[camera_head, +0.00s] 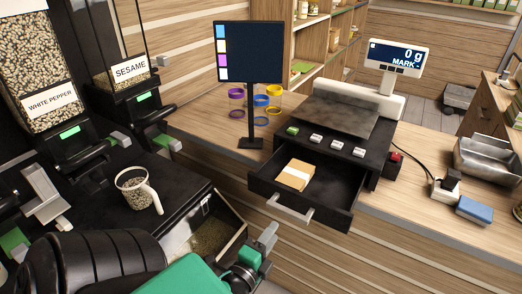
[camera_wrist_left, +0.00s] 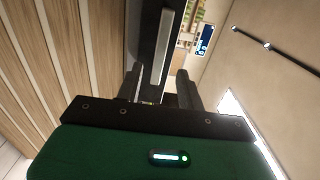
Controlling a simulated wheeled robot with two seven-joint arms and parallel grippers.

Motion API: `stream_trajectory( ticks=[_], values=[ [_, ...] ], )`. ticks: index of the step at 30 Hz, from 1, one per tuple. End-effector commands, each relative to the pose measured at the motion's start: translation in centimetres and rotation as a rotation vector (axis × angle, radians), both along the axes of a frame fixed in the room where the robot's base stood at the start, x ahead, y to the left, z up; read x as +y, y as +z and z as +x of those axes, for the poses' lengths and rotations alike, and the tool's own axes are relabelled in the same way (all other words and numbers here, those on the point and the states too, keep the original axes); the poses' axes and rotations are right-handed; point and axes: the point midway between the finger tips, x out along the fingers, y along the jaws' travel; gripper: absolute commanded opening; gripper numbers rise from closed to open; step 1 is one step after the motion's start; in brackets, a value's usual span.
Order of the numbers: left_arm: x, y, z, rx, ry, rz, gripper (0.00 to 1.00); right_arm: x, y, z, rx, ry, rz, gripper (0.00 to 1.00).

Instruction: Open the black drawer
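The black drawer (camera_head: 332,214) is pulled out under the scale on the counter. A stack of cream paper or envelopes (camera_head: 297,173) lies in it. Its pale bar handle (camera_head: 290,209) runs along the front; the handle also shows in the left wrist view (camera_wrist_left: 166,45). My left gripper (camera_head: 264,243) is below and left of the handle in the head view. In the left wrist view its two dark fingers (camera_wrist_left: 157,92) stand apart, with the handle and drawer front beyond them. No grasp shows. My right gripper is not in view.
A scale (camera_head: 345,115) with a display stands above the drawer. A monitor on a post (camera_head: 252,100), coloured rings, and a metal scoop tray (camera_head: 488,158) are on the counter. Dispensers and a cup of seeds (camera_head: 137,190) stand left, above an open bin (camera_head: 208,238).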

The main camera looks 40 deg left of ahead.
Motion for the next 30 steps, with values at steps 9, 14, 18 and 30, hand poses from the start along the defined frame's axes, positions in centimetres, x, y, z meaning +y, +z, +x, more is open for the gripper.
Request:
stream_trajectory(
  ticks=[9,14,18,30],
  values=[
    [-0.8,-0.2,-3.6,0.001,0.002,0.000,0.38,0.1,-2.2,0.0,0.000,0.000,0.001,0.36],
    [-0.9,0.0,-4.1,0.000,0.002,0.000,0.38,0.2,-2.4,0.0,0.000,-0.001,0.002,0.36],
    [-1.0,0.0,-4.2,0.000,0.001,0.001,0.38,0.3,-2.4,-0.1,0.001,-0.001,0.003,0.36],
    [-1.0,0.0,-4.2,0.000,0.001,0.001,0.38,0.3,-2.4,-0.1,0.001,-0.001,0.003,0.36]
  ],
)
